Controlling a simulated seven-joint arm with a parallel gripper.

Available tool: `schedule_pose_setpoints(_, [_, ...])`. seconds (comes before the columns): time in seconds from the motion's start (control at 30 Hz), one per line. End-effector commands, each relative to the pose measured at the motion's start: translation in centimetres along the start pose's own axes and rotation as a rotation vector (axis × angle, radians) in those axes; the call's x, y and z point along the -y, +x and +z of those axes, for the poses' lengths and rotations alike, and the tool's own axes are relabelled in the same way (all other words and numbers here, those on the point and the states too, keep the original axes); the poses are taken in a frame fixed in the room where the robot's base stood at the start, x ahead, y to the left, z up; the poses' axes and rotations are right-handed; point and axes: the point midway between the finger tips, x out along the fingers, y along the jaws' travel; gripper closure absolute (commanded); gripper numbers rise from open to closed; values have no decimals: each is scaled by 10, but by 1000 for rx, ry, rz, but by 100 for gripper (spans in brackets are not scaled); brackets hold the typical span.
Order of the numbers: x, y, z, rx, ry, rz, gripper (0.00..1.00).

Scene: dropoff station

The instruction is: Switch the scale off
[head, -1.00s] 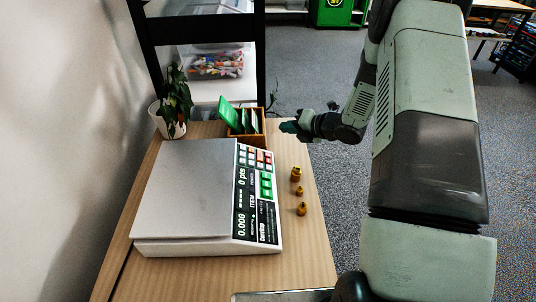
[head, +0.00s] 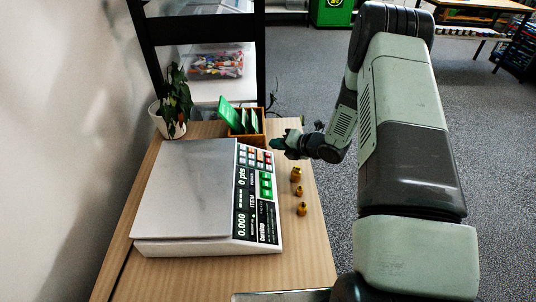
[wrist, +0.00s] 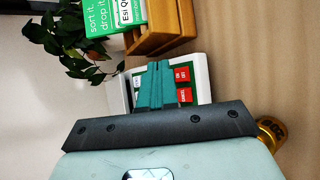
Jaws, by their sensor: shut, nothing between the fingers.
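The scale (head: 190,195) is a white unit with a flat grey top plate, standing on the wooden table. Its dark panel (head: 243,222) reads 0.000 and 0 pts, so the display is lit. Coloured keys (head: 257,158) sit at the panel's far end. My gripper (head: 277,143) is shut and empty, just beyond and right of those keys. In the wrist view the gripper's teal fingers (wrist: 155,85) are closed together over the scale's far end.
A wooden box with green cards (head: 240,122) stands just behind the scale, close to my gripper. A potted plant (head: 172,105) is at the back left. Several brass weights (head: 300,190) stand right of the scale. A wall is on the left.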

Motion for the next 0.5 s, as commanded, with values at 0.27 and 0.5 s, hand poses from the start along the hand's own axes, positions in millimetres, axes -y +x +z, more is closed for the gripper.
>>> schedule_pose_setpoints(0.27, [7, 10, -7, 0, 0, 0, 100])
schedule_pose_setpoints(0.5, [7, 10, -7, 1, 0, 0, 100])
